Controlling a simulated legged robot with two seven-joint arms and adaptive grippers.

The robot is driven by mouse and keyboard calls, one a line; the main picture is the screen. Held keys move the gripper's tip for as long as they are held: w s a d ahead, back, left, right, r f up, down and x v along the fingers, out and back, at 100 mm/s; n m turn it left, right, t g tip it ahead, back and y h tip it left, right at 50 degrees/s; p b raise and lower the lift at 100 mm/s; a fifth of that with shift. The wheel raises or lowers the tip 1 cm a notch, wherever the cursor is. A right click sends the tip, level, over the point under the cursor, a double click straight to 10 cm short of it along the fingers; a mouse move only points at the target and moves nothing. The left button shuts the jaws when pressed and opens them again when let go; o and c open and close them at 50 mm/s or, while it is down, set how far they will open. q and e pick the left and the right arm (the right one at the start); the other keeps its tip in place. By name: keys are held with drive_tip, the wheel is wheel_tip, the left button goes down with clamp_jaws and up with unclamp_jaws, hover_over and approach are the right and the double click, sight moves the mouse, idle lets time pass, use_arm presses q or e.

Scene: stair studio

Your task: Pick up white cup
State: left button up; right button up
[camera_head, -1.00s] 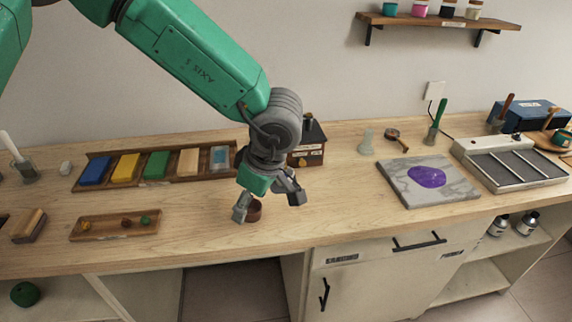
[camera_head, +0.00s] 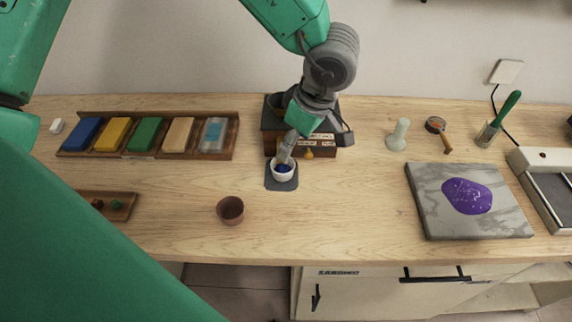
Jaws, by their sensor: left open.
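The white cup (camera_head: 283,176) is a small round white vessel with dark blue contents. It stands on a small dark grey mat (camera_head: 271,185) in the middle of the counter. My left gripper (camera_head: 316,147) is open above and behind the cup. One finger comes down at the cup's far rim; I cannot tell if it touches. The other finger is off to the right, in front of the wooden box. My right gripper is not in view.
A brown cup (camera_head: 230,210) stands in front and left of the white cup. A tray of coloured blocks (camera_head: 235,135) is left; a marble slab (camera_head: 430,222) with a purple patch is right. The front counter middle is clear.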

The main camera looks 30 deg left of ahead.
use_arm(q)
approach(281, 167)
drive_tip(key=shift+s+d+f, duration=0.15)
drive_tip(key=shift+d+f, duration=0.2)
drive_tip(key=shift+f, duration=0.2)
drive_tip(key=shift+s+d+f, duration=0.1)
drive_tip(key=shift+d+f, duration=0.2)
drive_tip(key=shift+f, duration=0.25)
drive_tip(key=a+f, duration=0.3)
drive_tip(key=shift+s+f, duration=0.15)
drive_tip(key=shift+s, duration=0.2)
drive_tip(key=shift+x, duration=1)
drive_tip(key=shift+w+d+f, duration=0.15)
drive_tip(key=shift+d+f, duration=0.05)
drive_tip(key=shift+d, duration=0.15)
drive_tip(key=shift+d+r, duration=0.15)
drive_tip(key=shift+d, duration=0.25)
drive_tip(key=c, duration=1)
drive_tip(key=shift+a, duration=0.5)
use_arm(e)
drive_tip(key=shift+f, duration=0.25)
